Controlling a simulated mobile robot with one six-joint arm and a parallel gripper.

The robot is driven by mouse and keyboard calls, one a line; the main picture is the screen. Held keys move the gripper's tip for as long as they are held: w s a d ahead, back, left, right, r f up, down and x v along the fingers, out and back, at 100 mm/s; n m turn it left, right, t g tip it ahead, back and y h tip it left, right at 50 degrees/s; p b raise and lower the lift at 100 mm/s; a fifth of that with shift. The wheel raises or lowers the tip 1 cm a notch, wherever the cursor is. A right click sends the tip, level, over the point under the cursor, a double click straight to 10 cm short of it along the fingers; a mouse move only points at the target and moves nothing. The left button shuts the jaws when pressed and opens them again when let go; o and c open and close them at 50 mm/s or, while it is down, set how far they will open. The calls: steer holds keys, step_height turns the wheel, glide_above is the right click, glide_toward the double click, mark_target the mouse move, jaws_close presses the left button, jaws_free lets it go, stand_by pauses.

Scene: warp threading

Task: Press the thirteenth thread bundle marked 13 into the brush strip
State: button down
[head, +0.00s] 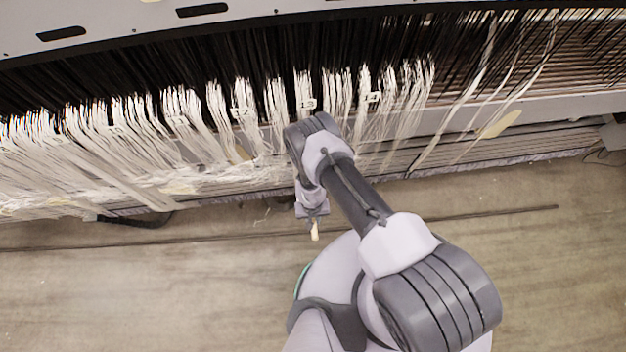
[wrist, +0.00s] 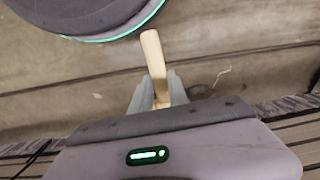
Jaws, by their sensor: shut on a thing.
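My gripper (head: 313,219) hangs over the floor just in front of the machine, below the bundles. It is shut on a pale wooden stick (head: 315,231), which sticks out past the fingertips. In the wrist view my gripper (wrist: 157,92) has its grey fingers on both sides of the stick (wrist: 153,55). White thread bundles (head: 275,105) hang in a row along the loom.
Small white tags (head: 373,97) sit among the bundles. Yellowish pieces (head: 500,124) lie on the ledge. A dark cable (head: 140,219) hangs at the lower left. The floor (head: 130,290) in front is clear apart from my base.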

steer(key=shift+s, duration=0.1)
steer(key=shift+w+a+b, duration=0.25)
steer(key=shift+w+b, duration=0.75)
steer(key=shift+b, duration=0.75)
steer(key=shift+w+a, duration=0.1)
steer(key=shift+w, duration=0.15)
